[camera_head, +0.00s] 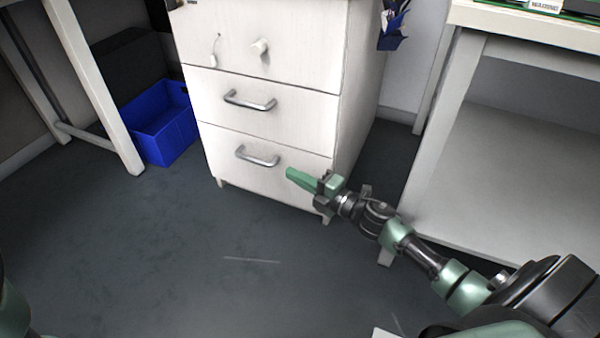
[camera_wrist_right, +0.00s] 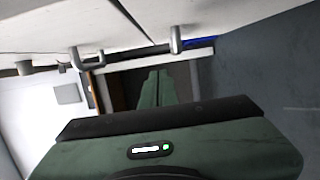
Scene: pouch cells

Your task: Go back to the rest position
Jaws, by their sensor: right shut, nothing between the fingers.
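My right gripper (camera_head: 291,173) reaches in from the lower right and is in front of the lowest drawer of a white cabinet (camera_head: 258,128), to the right of that drawer's handle. Its green fingers are together with nothing between them. In the right wrist view the fingers (camera_wrist_right: 155,88) also show closed and empty, with the cabinet front above them. My left gripper is not in view; only a green piece of my body shows at the lower left edge.
A white table (camera_head: 530,52) stands at the right, close to my right arm. The dark floor (camera_head: 200,260) in front is clear.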

